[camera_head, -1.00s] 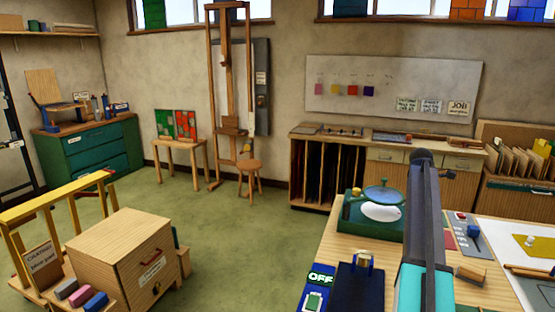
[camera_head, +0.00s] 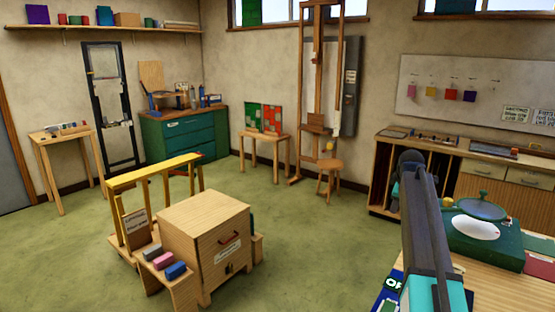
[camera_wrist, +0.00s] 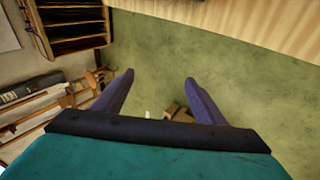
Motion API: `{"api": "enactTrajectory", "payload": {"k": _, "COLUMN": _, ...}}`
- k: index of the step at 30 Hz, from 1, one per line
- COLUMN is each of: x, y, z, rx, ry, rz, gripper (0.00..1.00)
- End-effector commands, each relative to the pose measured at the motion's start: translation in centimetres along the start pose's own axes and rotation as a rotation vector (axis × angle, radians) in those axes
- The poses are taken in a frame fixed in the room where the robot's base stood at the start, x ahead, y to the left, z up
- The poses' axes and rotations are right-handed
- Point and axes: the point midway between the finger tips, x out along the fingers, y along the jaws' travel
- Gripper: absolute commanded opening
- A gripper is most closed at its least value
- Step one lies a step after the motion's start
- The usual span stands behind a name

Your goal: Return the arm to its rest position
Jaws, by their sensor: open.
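My arm rises at the right of the head view, a dark link with a teal part at its base, in front of the workbench. My gripper shows in the wrist view (camera_wrist: 158,92), with two purple fingers spread wide apart. In the head view I cannot make out the fingers.
A workbench (camera_head: 500,285) with a green round-topped device (camera_head: 470,240) is close at the right. A wooden box cabinet (camera_head: 208,245) with a yellow rail frame (camera_head: 150,172) stands on the floor at left. The green floor (camera_head: 330,255) between them is clear.

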Motion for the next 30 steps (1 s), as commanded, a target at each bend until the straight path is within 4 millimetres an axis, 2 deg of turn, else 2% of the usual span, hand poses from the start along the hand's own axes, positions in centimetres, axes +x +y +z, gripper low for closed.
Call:
{"api": "enactTrajectory", "payload": {"k": 1, "x": 0.6, "y": -1.6, "z": -2.5, "rx": 0.008, "ry": 0.034, "rz": 0.006, "gripper": 0.65}}
{"api": "enactTrajectory", "payload": {"k": 6, "x": 2.7, "y": -6.7, "z": -8.8, "rx": 0.075, "ry": 0.126, "rz": 0.003, "gripper": 0.65}}
{"api": "enactTrajectory", "payload": {"k": 11, "x": 5.1, "y": -12.9, "z": -13.4, "rx": 0.156, "ry": 0.189, "rz": -0.033, "gripper": 0.65}}
{"api": "enactTrajectory", "payload": {"k": 15, "x": 7.1, "y": -18.8, "z": -16.5, "rx": 0.235, "ry": 0.229, "rz": -0.079, "gripper": 0.65}}
{"api": "enactTrajectory", "payload": {"k": 20, "x": 9.1, "y": -25.9, "z": -19.5, "rx": 0.329, "ry": 0.264, "rz": -0.139, "gripper": 0.65}}
{"api": "enactTrajectory", "payload": {"k": 24, "x": 10.6, "y": -32.5, "z": -21.2, "rx": 0.413, "ry": 0.277, "rz": -0.200, "gripper": 0.65}}
{"api": "enactTrajectory", "payload": {"k": 27, "x": 11.7, "y": -37.1, "z": -21.6, "rx": 0.470, "ry": 0.267, "rz": -0.247, "gripper": 0.65}}
{"api": "enactTrajectory", "payload": {"k": 30, "x": 12.8, "y": -41.0, "z": -21.0, "rx": 0.517, "ry": 0.240, "rz": -0.291, "gripper": 0.65}}
